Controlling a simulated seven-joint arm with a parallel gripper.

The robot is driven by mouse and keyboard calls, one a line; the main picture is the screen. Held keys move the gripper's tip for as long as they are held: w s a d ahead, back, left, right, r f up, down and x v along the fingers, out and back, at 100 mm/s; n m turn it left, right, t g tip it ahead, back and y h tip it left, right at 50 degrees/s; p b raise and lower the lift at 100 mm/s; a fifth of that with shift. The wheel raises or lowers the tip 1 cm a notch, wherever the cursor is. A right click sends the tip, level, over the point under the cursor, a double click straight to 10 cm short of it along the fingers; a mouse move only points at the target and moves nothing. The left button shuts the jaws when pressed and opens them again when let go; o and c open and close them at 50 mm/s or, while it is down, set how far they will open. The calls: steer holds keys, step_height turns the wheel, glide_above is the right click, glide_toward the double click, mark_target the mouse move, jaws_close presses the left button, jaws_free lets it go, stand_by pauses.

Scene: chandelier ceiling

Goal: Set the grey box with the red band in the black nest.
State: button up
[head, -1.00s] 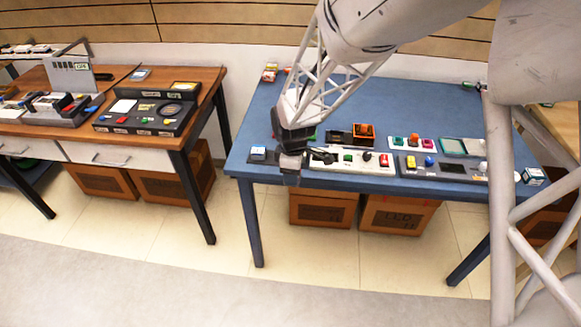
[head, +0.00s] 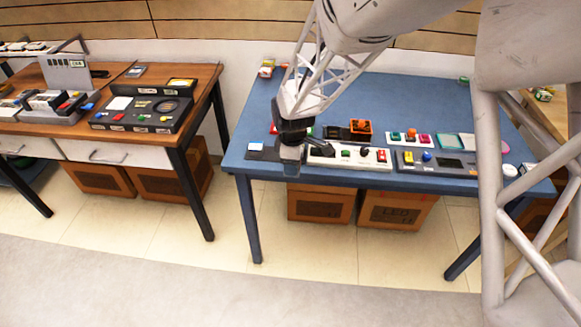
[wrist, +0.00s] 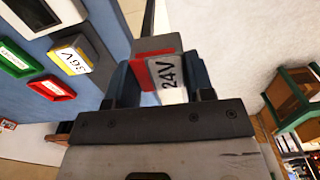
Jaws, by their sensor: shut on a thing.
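The grey box with the red band (wrist: 166,76), marked 24V, is between the fingers of my gripper (wrist: 160,82) in the wrist view. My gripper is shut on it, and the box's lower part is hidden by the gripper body. In the head view my gripper (head: 291,162) is over the front left part of the blue table (head: 420,105), and the box cannot be made out there.
A grey box with a yellow band (wrist: 76,58), marked 36V, lies near a green frame (wrist: 16,60) and a red frame (wrist: 52,88). A white panel (head: 330,160) and a grey panel (head: 435,170) lie along the table's front. A wooden desk (head: 205,80) stands left, across a gap.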

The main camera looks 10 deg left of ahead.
steer(key=w+d, duration=0.1)
steer(key=w, duration=0.3)
steer(key=w+d+r, duration=0.1)
steer(key=w+d, duration=0.1)
steer(key=w, duration=0.3)
steer(key=w+d, duration=0.2)
steer(key=w, duration=0.3)
steer(key=shift+w+d+r, duration=0.15)
steer(key=shift+w+r, duration=0.05)
steer(key=shift+w, duration=0.05)
steer(key=w+d, duration=0.7)
steer(key=w, duration=0.4)
steer(key=shift+d+r+n, duration=0.15)
steer(key=shift+r+n, duration=0.15)
steer(key=shift+r, duration=0.15)
steer(key=shift+f, duration=0.2)
steer(key=shift+f, duration=2.25)
steer(key=shift+f, duration=1.1)
steer(key=o, duration=1.4)
steer(key=shift+r, duration=0.1)
